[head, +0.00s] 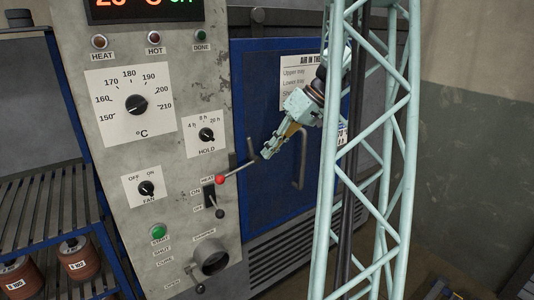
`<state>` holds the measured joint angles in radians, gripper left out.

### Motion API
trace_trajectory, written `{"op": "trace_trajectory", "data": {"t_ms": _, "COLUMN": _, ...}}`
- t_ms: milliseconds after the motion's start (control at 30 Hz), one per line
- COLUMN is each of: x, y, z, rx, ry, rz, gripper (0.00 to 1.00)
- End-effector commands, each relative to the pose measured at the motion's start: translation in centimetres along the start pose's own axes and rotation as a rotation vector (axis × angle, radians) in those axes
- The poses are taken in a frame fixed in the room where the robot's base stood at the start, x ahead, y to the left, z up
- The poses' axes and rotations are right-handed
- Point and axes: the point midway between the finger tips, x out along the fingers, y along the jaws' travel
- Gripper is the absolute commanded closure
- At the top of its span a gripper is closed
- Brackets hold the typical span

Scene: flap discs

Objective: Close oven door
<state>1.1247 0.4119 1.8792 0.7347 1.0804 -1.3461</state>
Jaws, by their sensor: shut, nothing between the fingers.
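The blue oven door (262,88) fills the space right of the control panel, with a sign on its upper part. It looks near its frame; I cannot tell whether a gap is left. A grey bar handle (302,160) stands on the door. A lever with a red ball end (219,180) reaches from the door's left edge over the panel. My gripper (267,154) is shut and empty, in front of the door between lever and handle. It appears near the lever's right end; contact cannot be told. My lattice column hides the door's right part.
The grey control panel (165,60) carries dials, a heat switch (210,196), a green start button (158,231) and a damper pipe (210,257). A blue rack (40,205) with brown reels stands at the left. The floor and wall at the right look mostly clear.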

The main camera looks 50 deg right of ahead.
Motion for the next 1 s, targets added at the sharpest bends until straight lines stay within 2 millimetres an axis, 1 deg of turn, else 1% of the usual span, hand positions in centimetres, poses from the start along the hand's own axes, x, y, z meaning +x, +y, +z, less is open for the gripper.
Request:
{"op": "trace_trajectory", "data": {"t_ms": 167, "x": -0.6, "y": 1.2, "z": -0.2, "rx": -0.005, "ry": -0.001, "rz": 0.001, "gripper": 1.0}}
{"op": "trace_trajectory", "data": {"t_ms": 400, "x": -4.4, "y": 1.1, "z": -0.4, "rx": -0.005, "ry": 0.0, "rz": 0.001, "gripper": 1.0}}
{"op": "trace_trajectory", "data": {"t_ms": 700, "x": -8.6, "y": 1.1, "z": -0.3, "rx": -0.005, "ry": 0.0, "rz": 0.001, "gripper": 1.0}}
{"op": "trace_trajectory", "data": {"t_ms": 833, "x": -9.7, "y": 1.1, "z": -0.3, "rx": -0.005, "ry": -0.001, "rz": 0.0, "gripper": 1.0}}
{"op": "trace_trajectory", "data": {"t_ms": 1000, "x": -10.5, "y": 1.1, "z": -0.3, "rx": -0.005, "ry": -0.001, "rz": 0.0, "gripper": 1.0}}
